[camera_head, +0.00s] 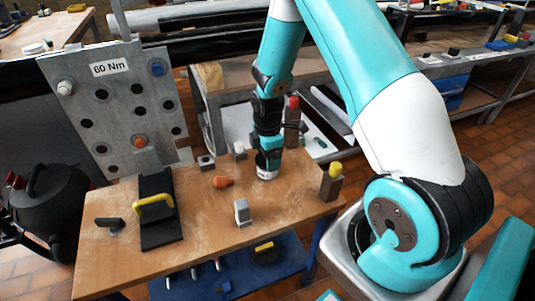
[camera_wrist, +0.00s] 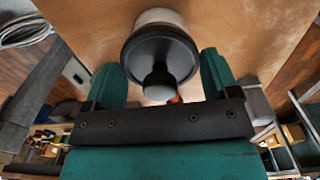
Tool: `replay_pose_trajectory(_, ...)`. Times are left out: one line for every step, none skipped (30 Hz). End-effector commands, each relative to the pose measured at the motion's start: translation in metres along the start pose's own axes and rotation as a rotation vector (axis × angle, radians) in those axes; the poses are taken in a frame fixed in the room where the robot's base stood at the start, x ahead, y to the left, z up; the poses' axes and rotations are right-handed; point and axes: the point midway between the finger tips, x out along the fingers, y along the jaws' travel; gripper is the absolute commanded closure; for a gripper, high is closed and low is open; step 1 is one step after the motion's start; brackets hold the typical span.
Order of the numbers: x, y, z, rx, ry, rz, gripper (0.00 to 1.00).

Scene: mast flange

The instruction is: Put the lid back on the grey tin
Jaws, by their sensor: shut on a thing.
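The grey tin (camera_head: 268,172) stands on the wooden table below my gripper (camera_head: 267,148), its pale side showing. In the wrist view the pale tin (camera_wrist: 158,16) is at the top, behind the dark round lid (camera_wrist: 160,45) with its knob (camera_wrist: 158,83). My gripper (camera_wrist: 160,82) has one green finger on each side of the lid and is shut on it. The lid is in line with the tin and covers its opening in the wrist view. Whether it rests on the rim or is a little above it, I cannot tell.
An orange part (camera_head: 223,182) and a grey block (camera_head: 242,212) are near the tin. A yellow-topped block (camera_head: 331,182) stands right, a red-topped one (camera_head: 293,122) behind. A yellow-handled black plate (camera_head: 156,225) lies left, before the upright flange panel (camera_head: 115,115). The front table is mostly clear.

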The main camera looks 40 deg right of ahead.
Motion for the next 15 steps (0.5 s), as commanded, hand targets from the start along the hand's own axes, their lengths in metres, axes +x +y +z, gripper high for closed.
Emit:
replay_pose_trajectory(0.0001,0.0001,0.0,0.0,0.0,0.0,0.41)
replay_pose_trajectory(0.0001,0.0001,0.0,0.0,0.0,0.0,0.41)
replay_pose_trajectory(0.0001,0.0001,0.0,0.0,0.0,0.0,0.41)
replay_pose_trajectory(0.0001,0.0001,0.0,0.0,0.0,0.0,0.41)
replay_pose_trajectory(0.0001,0.0001,0.0,0.0,0.0,0.0,0.41)
replay_pose_trajectory(0.0001,0.0001,0.0,0.0,0.0,0.0,0.41)
replay_pose_trajectory(0.0001,0.0001,0.0,0.0,0.0,0.0,0.41)
replay_pose_trajectory(0.0001,0.0001,0.0,0.0,0.0,0.0,0.41)
replay_pose_trajectory(0.0001,0.0001,0.0,0.0,0.0,0.0,0.1)
replay_pose_trajectory(0.0001,0.0001,0.0,0.0,0.0,0.0,0.03)
replay_pose_trajectory(0.0001,0.0001,0.0,0.0,0.0,0.0,0.0)
replay_pose_trajectory(0.0001,0.0001,0.0,0.0,0.0,0.0,0.0)
replay_pose_trajectory(0.0001,0.0001,0.0,0.0,0.0,0.0,0.0)
replay_pose_trajectory(0.0001,0.0001,0.0,0.0,0.0,0.0,0.0)
replay_pose_trajectory(0.0,0.0001,0.0,0.0,0.0,0.0,0.0)
